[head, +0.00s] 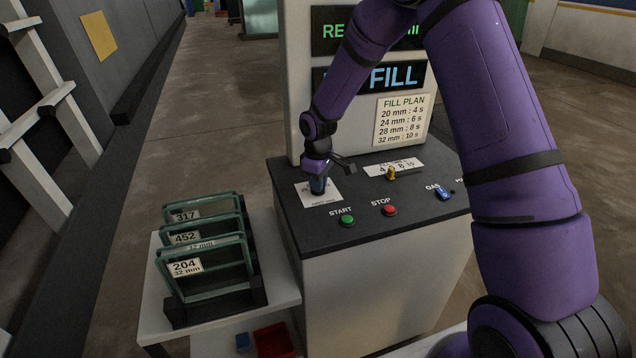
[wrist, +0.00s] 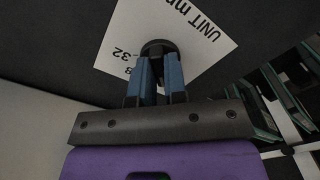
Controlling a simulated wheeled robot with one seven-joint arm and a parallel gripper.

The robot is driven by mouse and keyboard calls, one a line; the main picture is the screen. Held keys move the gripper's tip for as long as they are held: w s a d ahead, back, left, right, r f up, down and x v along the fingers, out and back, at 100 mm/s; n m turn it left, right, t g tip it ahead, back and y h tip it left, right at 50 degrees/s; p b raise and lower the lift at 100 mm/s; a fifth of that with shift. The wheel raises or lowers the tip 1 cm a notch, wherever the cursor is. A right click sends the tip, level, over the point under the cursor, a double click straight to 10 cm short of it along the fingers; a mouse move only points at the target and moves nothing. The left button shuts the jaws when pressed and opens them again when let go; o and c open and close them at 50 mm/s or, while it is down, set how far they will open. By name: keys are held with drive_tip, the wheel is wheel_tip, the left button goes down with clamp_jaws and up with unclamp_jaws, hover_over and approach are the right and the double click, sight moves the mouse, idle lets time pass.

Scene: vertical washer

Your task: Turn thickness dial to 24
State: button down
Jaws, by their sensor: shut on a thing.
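The thickness dial (wrist: 158,47) is a dark round knob on a white label plate (head: 328,197) at the left of the black console top. In the wrist view the label plate (wrist: 205,25) shows "UNIT mm" and "32"; the rest of its scale is hidden. My gripper (head: 318,186) reaches down onto the dial from above. Its two blue fingers (wrist: 158,75) are shut on the knob in the wrist view. The dial's pointer and its setting are hidden by my fingers.
A green START button (head: 347,220), a red STOP button (head: 389,210), a brass knob (head: 391,173) and a blue GAS knob (head: 443,193) share the console. A fill plan sign (head: 402,119) stands behind. A rack of glass panes (head: 205,265) sits at the left on a white table.

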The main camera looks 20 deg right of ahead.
drive_tip(key=m, duration=0.4)
drive_tip(key=shift+m, duration=0.3)
idle(0.3)
drive_tip(key=c, duration=1.2)
unclamp_jaws()
drive_tip(key=shift+o, duration=0.2)
drive_tip(key=shift+r, duration=0.15)
wheel_tip(320, 180, up, 11)
drive_tip(key=shift+f, duration=0.2)
